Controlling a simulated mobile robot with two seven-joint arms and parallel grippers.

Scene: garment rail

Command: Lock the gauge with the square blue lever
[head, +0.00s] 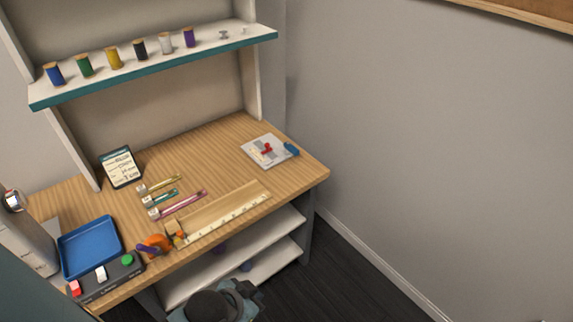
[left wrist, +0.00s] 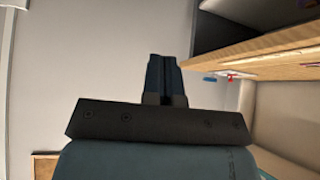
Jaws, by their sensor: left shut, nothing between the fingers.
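A pale plate (head: 262,154) lies flat near the right end of the wooden table. It carries a red piece (head: 267,149) and, at its right edge, a blocky blue lever (head: 291,149). In the left wrist view the blue lever (left wrist: 210,78) and red piece (left wrist: 232,75) show small at the table edge, beyond my fingers. My left gripper (left wrist: 165,60) is shut and empty, apart from the plate. In the head view my left wrist and gripper (head: 243,288) are low, in front of the table. I cannot tell the lever's setting. My right gripper is out of view.
The table (head: 225,165) also holds a ruler (head: 228,219), several coloured sticks, a card (head: 121,167), a blue tray (head: 90,247) and a button box (head: 103,276). A shelf (head: 150,68) with spools hangs above. Open table surrounds the plate; a wall stands at right.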

